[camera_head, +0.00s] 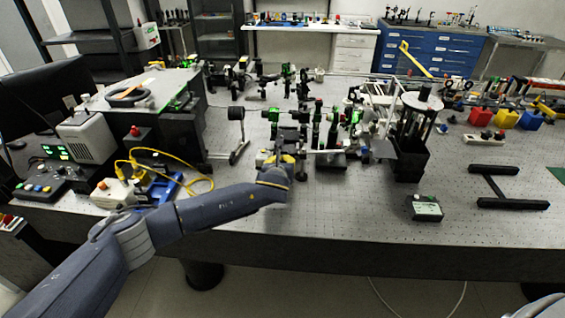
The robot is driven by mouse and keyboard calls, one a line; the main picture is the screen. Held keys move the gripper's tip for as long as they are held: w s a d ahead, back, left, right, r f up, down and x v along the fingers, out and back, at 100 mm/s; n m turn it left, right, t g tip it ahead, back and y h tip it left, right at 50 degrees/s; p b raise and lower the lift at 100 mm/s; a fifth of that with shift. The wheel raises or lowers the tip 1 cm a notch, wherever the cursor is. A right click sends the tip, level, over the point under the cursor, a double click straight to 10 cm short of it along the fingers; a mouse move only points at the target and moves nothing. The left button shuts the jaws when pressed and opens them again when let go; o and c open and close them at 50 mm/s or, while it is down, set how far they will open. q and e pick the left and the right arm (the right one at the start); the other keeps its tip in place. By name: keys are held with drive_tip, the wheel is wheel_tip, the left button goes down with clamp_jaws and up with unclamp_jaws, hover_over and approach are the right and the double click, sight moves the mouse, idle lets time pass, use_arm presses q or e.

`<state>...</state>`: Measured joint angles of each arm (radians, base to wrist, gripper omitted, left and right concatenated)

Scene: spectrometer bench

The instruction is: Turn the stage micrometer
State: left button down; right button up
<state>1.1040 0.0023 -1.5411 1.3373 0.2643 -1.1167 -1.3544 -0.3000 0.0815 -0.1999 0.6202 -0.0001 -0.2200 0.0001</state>
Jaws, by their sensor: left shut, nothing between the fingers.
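My left arm reaches in from the lower left, and its wrist bends over the front of the optical bench. My left gripper (299,168) is small and dark at the end of that wrist, shut and empty. Just beyond and to its right is a low dark stage block (332,160) with a pale rod (325,151) along its top. The micrometer itself is too small to make out, and I cannot tell whether the gripper touches anything. My right gripper is not in view.
Green-lit optical mounts (317,125) stand close behind the gripper. A tall black post assembly (411,160) stands to the right. Yellow cables (200,182) and control boxes (88,137) are at left. The perforated bench top (345,215) is clear in front.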

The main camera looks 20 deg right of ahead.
use_arm(q)
drive_tip(key=c, duration=2.1)
unclamp_jaws()
drive_tip(key=shift+s+f, duration=0.15)
drive_tip(key=shift+f, duration=0.2)
drive_tip(key=shift+c, duration=0.2)
drive_tip(key=shift+o, duration=1.1)
drive_tip(key=o, duration=0.3)
drive_tip(key=shift+r, duration=0.2)
drive_tip(key=shift+v, duration=5.95)
